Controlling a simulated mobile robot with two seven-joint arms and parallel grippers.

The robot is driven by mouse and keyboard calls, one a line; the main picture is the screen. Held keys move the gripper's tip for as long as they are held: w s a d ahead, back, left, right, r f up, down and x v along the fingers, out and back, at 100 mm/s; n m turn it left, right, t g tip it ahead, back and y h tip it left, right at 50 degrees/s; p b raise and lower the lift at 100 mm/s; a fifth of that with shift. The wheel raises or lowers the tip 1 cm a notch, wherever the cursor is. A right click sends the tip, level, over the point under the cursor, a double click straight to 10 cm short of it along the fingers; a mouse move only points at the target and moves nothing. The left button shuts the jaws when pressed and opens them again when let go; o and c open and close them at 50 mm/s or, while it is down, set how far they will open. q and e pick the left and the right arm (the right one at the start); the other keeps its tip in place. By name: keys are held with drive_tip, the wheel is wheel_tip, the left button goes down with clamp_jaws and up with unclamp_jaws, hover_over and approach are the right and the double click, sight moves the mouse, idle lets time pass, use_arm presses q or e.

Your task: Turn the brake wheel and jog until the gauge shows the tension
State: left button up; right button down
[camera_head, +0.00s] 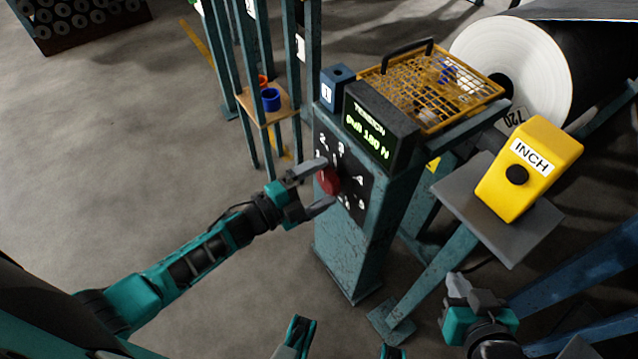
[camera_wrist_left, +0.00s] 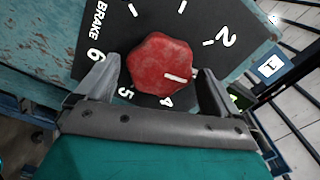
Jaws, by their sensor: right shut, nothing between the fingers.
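The red brake wheel (camera_head: 328,180) sits on the black dial plate of the teal post. My left gripper (camera_head: 316,187) is open, with one finger on either side of the wheel. In the left wrist view the wheel (camera_wrist_left: 160,64) lies between the fingers, with small gaps. Its white mark points right, towards my right-hand finger; 4 and 5 are below. The tension gauge (camera_head: 374,130) shows green text ending in what looks like 180 N; the first characters are unclear. The yellow INCH box (camera_head: 530,165) has a black button (camera_head: 517,175). My right gripper (camera_head: 468,288) is shut and empty below it.
An orange mesh basket (camera_head: 432,92) stands behind the gauge, beside a large white-ended roll (camera_head: 510,68). The INCH box stands on a grey shelf (camera_head: 480,222). A small shelf with a blue cup (camera_head: 270,99) is on the left rack. The floor at left is clear.

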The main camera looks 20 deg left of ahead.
use_arm(q)
drive_tip(key=shift+o, duration=0.3)
drive_tip(key=p+v, duration=0.1)
drive_tip(key=v, duration=1.2)
drive_tip(key=shift+p, duration=0.3)
use_arm(e)
drive_tip(key=shift+r, duration=0.8)
